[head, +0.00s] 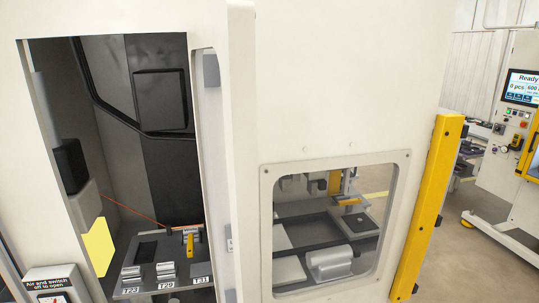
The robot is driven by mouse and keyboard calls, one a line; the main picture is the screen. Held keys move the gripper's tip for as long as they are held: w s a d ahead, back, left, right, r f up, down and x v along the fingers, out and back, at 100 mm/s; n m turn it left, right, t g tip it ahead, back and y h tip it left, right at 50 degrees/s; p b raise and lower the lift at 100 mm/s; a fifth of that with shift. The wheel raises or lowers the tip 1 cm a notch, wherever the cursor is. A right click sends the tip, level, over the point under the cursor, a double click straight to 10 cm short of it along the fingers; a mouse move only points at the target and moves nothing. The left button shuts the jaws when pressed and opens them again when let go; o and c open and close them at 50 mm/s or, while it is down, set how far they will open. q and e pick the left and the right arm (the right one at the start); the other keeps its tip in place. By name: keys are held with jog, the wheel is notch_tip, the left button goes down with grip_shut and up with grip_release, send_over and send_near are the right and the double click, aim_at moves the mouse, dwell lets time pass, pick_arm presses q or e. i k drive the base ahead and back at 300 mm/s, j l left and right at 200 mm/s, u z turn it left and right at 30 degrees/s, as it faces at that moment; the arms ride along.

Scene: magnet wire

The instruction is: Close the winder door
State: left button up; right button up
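A large white door panel (345,90) fills the middle and right of the head view. It has a see-through window (325,215) and a long yellow vertical bar (428,205) along its right edge. To its left, the winder's opening (160,130) is uncovered, with its dark interior showing. Neither of my grippers is in view.
A sign (52,283) reading "Air and switch off to open" is at the lower left. A machine with a "Ready" screen (524,87) stands at the far right. Open floor (465,262) lies between the yellow bar and that machine.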

aim_at(229, 29)
jog(key=i+l+u, duration=0.15)
jog(key=l+u, duration=0.2)
jog(key=u, duration=0.15)
jog(key=l+u, duration=0.35)
jog(key=u, duration=0.15)
jog(key=l+u, duration=0.5)
jog(key=k+l+u, duration=0.25)
jog(key=k+l, duration=0.2)
